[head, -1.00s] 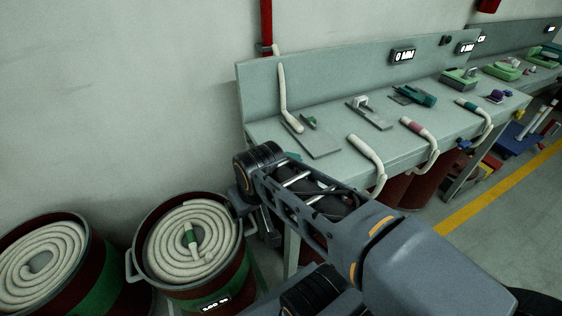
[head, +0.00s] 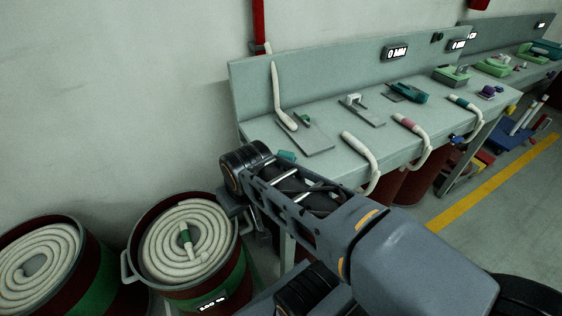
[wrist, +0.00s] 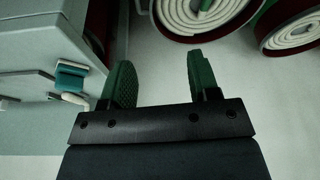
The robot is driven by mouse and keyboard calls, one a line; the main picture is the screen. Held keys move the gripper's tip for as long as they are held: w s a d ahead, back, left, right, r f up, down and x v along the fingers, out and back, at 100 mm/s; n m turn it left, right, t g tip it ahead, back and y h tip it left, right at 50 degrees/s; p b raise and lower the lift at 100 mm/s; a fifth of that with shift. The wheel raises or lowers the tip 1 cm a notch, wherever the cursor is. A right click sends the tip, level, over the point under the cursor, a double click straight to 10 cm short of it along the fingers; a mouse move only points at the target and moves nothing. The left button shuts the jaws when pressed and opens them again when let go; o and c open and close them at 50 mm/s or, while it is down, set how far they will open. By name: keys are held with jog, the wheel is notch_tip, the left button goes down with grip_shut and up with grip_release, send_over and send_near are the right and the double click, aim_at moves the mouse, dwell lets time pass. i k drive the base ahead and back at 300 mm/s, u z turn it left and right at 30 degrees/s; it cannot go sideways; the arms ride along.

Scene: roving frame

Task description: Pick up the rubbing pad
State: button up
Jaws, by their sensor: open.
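A small teal block (head: 287,156), probably the rubbing pad, lies at the near left part of the grey workbench (head: 235,90), partly hidden behind my arm in the head view. What looks like the same teal block (wrist: 71,78), with a white piece beside it, shows at the left in the wrist view. My gripper (wrist: 160,75) has two green fingers, spread apart with nothing between them. It points down past the bench's edge, to the side of the teal block and apart from it. It is hidden in the head view.
Drums of coiled white hose (head: 186,243) stand on the floor at the lower left, and show at the top of the wrist view. White hoses (head: 362,160) hang over the bench's front edge. A plate (head: 305,138) and several tools lie on the bench.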

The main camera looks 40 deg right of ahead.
aim_at(289, 156)
jog(key=u, duration=1.15)
jog(key=k, duration=0.8)
jog(key=z, duration=1.15)
jog(key=i, duration=0.5)
jog(key=u, duration=0.05)
